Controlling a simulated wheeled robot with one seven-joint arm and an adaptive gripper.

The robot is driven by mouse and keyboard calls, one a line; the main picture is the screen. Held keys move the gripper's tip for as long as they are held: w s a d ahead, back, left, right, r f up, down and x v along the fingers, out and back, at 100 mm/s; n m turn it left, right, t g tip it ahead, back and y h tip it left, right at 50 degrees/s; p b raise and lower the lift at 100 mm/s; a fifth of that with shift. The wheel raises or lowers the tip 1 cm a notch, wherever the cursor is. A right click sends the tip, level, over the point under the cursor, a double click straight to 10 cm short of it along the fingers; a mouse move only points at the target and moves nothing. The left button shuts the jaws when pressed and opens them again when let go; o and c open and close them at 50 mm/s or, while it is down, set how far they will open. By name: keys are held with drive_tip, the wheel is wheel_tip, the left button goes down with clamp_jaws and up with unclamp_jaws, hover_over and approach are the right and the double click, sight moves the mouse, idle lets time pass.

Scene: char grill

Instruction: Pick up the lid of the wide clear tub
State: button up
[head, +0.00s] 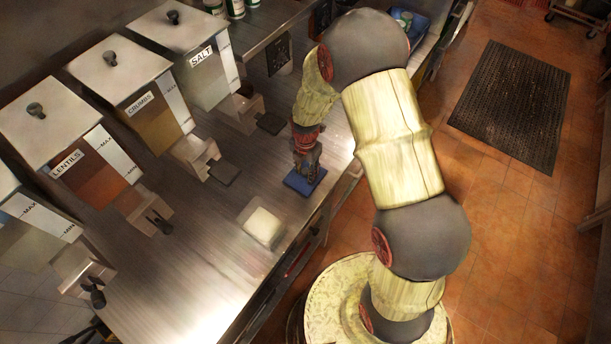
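A wide, low clear tub (246,214) with something white in it stands on the steel counter, near its front edge. No cover shows on it. A flat blue square piece (291,184), which looks like a lid, is to the right of and behind the tub. My gripper (307,173) points down over the blue piece, its fingertips at or very near its top. The fingers hide part of the piece. I cannot tell whether they grip it, or whether the piece rests on the counter.
Clear dispensers labelled LENTILS (98,170), CRUMBS (153,125) and SALT (210,75) line the back of the steel counter (205,255), their spouts and paddles reaching forward. A blue bin (416,27) stands at the far end. Counter left of the tub is clear.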

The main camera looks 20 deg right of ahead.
drive_tip(key=shift+s+f, duration=0.1)
drive_tip(key=shift+f, duration=0.05)
drive_tip(key=c, duration=0.6)
clamp_jaws()
